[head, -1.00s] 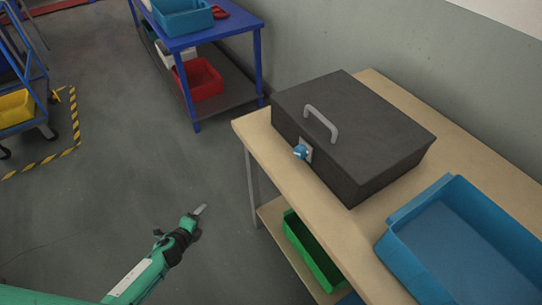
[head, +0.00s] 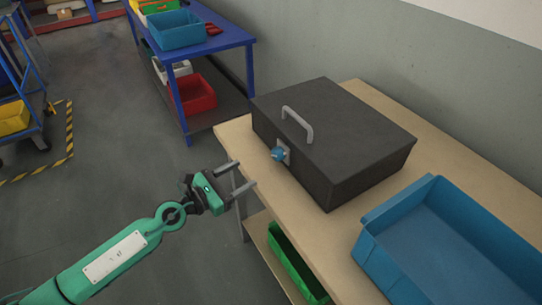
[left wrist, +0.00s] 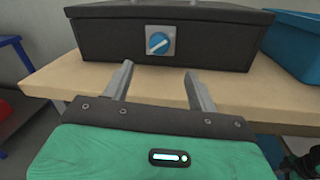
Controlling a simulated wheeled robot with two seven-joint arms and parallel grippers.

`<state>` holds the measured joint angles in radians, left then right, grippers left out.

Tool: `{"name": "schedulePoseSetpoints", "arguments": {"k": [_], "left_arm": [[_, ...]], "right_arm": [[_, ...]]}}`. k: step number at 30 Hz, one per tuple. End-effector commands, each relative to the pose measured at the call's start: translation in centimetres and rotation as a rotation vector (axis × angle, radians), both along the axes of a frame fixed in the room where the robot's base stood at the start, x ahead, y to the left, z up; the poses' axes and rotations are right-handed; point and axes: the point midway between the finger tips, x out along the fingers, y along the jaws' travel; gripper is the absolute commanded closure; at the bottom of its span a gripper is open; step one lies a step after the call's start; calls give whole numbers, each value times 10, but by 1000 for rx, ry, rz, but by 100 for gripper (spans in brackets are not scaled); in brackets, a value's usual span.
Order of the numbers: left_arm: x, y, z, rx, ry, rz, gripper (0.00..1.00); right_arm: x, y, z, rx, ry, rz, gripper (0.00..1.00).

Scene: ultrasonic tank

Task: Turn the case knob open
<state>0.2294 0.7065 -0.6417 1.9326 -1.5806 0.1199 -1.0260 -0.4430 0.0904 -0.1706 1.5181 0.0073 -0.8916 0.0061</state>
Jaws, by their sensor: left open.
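The black case (head: 335,140) sits shut on the wooden bench, with a grey handle (head: 298,124) on its lid. Its blue knob (head: 278,154) is on a grey plate on the front face. In the left wrist view the knob (left wrist: 158,42) carries a white line that runs diagonally, up to the right. My left gripper (head: 243,175) is open and empty, in front of the bench edge and short of the knob. Its two fingers (left wrist: 158,80) point toward the case, with the knob beyond and between them.
A blue bin (head: 440,245) stands on the bench (head: 345,225) to the right of the case. A green bin (head: 293,262) is on the shelf below. A blue table (head: 205,45) with bins stands at the back left.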

Motion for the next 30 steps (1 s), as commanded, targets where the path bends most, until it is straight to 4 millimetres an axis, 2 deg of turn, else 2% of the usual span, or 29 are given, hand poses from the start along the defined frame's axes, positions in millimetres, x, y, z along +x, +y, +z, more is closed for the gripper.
{"name": "schedulePoseSetpoints", "arguments": {"k": [9, 15, 21, 30], "left_arm": [[39, -41, 3, -4, 1, 1, 41], [62, -65, 1, -3, 1, 0, 41], [74, -77, -1, -1, 3, 1, 41], [76, -79, -1, -1, 2, 1, 41]], "right_arm": [[-25, -10, -37, -11, 7, 6, 64], [-33, -13, -48, -13, 7, 9, 64], [-35, -14, -51, -13, 6, 9, 64], [-35, -14, -51, -13, 6, 10, 64]]}}
